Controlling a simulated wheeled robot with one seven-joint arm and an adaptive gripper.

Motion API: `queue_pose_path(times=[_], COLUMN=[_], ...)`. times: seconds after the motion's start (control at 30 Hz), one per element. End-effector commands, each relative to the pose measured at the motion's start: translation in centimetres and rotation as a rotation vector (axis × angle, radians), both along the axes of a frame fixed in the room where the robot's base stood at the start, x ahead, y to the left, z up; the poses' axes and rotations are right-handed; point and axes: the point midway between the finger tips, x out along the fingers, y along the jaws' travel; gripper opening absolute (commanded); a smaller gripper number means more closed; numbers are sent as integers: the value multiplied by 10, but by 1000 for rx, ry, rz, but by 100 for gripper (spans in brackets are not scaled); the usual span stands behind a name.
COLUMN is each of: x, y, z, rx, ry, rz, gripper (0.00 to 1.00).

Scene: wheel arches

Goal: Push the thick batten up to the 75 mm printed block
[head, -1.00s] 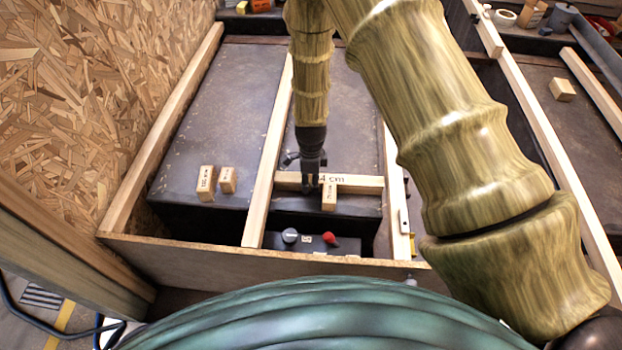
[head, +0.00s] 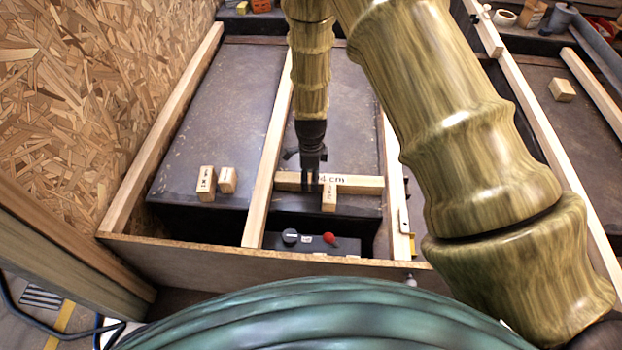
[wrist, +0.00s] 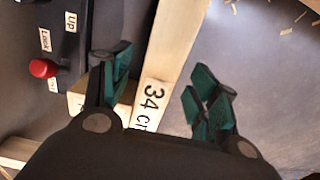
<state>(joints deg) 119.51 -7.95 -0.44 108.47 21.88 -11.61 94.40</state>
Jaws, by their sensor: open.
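A pale batten printed "34 cm" (head: 358,184) lies crosswise between two long battens in the head view; it also shows in the wrist view (wrist: 172,45). A small printed block (head: 329,199) stands against its near side; the print is too small to read for sure. In the wrist view this block (wrist: 125,112) is partly hidden by my left finger. My gripper (head: 312,180) is over the left half of the "34 cm" batten. In the wrist view my gripper (wrist: 162,82) is open, its fingers to either side of that batten, with nothing clamped.
Two more printed blocks, a taller (head: 206,184) and a shorter (head: 228,180), stand left of the long middle batten (head: 268,160). A dark control box with a red knob (head: 329,239) lies below in front. A wooden front board (head: 200,262) bounds the near side.

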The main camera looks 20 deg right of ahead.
Motion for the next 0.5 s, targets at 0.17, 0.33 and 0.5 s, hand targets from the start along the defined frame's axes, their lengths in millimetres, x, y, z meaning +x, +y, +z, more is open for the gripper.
queue_pose_path(times=[0.17,0.33,0.5], x=[0,0,0], y=[0,-1,0], z=[29,54,76], rx=[-1,0,0], ry=[-2,-1,-1], rz=[-1,0,-1], gripper=[60,60,60])
